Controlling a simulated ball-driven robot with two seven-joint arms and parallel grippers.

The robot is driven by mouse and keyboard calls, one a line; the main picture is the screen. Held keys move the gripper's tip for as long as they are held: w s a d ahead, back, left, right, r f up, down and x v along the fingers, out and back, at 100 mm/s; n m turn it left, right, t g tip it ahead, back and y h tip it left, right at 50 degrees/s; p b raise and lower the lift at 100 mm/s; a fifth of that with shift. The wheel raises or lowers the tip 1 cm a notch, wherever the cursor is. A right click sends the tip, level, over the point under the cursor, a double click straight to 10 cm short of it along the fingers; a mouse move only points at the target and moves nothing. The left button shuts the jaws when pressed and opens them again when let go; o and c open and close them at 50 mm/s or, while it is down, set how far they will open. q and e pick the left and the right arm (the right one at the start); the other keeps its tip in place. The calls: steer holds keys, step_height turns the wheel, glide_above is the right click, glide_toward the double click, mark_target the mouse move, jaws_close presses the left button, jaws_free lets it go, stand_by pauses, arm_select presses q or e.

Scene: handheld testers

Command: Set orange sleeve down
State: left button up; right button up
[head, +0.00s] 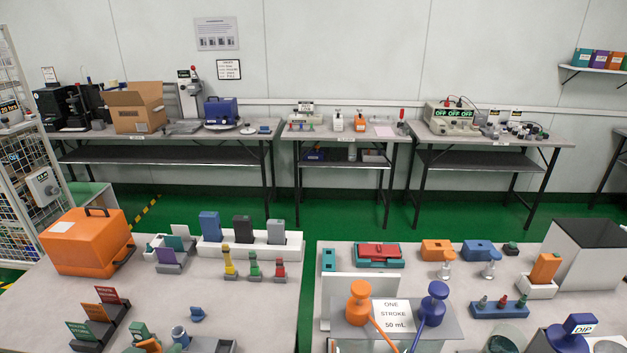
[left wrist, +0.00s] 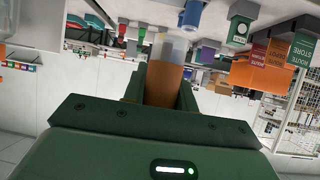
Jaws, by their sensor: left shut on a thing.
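The orange sleeve (left wrist: 165,82) is between the two green fingers of my left gripper (left wrist: 161,90) in the left wrist view. A pale grey, clear-looking part (left wrist: 171,47) shows at its far end. My left gripper is shut on the sleeve. In the head view only a little of my left gripper (head: 154,346) shows at the bottom edge, with a bit of orange at it. Whether the sleeve touches any surface is hidden. My right gripper is not in view.
An orange case (head: 87,241) stands behind. Bare tabletop (head: 190,285) lies in the middle.

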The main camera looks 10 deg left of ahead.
arm_select(q)
steer(key=w+d+r, duration=0.3)
steer(key=r, duration=0.4)
steer(key=w+d+r, duration=0.2)
steer(key=d+r, duration=0.1)
steer(key=r, duration=0.5)
steer(key=w+d+r, duration=0.3)
steer(key=d+r, duration=0.1)
steer(key=r, duration=0.3)
steer(key=shift+w+r, duration=0.3)
